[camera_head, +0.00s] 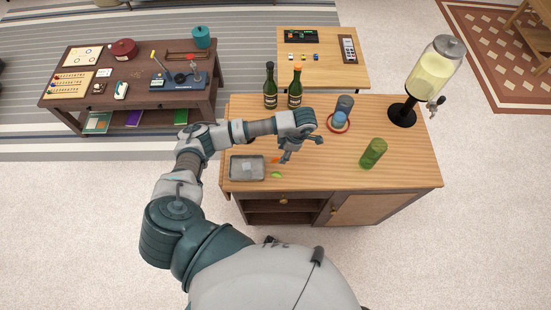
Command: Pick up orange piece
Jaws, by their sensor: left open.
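The orange piece (275,160) is a small bright wedge lying on the wooden counter, just right of the grey tray. My left gripper (286,158) is open and empty, pointing down just to the right of the orange piece. I cannot tell how high its fingertips are above the counter. My right gripper is not in view.
A grey metal tray (247,176) and a green lime piece (276,175) lie near the counter's front. Two dark bottles (270,88) stand at the back left. A blue-grey cup (343,108), a green glass (373,153) and a drink dispenser (433,70) stand to the right.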

